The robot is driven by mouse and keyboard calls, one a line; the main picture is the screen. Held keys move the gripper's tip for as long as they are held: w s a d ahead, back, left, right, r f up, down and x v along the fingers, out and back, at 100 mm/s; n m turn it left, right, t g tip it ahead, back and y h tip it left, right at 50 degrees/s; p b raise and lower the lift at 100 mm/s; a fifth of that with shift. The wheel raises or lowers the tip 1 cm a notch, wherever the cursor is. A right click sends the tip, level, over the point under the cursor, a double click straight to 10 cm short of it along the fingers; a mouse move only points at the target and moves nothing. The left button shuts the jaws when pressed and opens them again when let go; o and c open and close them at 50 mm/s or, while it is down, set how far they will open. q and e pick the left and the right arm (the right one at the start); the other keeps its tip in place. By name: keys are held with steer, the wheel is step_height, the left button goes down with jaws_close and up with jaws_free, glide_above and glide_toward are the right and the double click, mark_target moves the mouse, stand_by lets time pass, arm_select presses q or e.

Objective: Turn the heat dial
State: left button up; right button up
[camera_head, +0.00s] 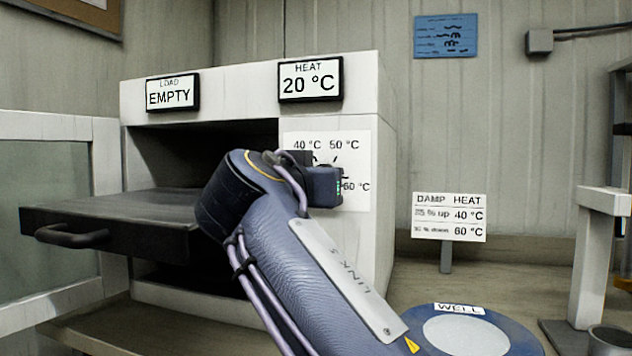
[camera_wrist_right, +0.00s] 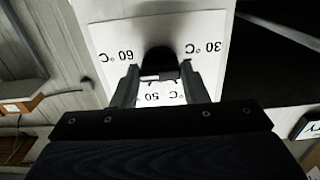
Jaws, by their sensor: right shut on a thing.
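The heat dial (camera_wrist_right: 158,60) is a dark knob on a white scale card, seen upside down in the right wrist view. The card (camera_head: 356,150) shows 40, 50 and 60 °C in the head view, where my right arm hides the dial. My right gripper (camera_wrist_right: 160,78) is shut on the dial, one finger on each side. I cannot tell where the dial points. The HEAT display (camera_head: 310,80) above reads 20 °C. The LOAD display (camera_head: 172,94) reads EMPTY. My left gripper is not in view.
The white oven cabinet (camera_head: 225,100) has a dark tray (camera_head: 120,212) with a handle pulled out at left. A small DAMP/HEAT sign (camera_head: 449,217) lists 40 °C and 60 °C. A blue disc labelled WELL (camera_head: 425,318) lies at lower right. A blue notice (camera_head: 446,36) hangs behind.

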steer(key=o, duration=1)
steer(key=v, duration=0.8)
steer(key=shift+b, duration=0.3)
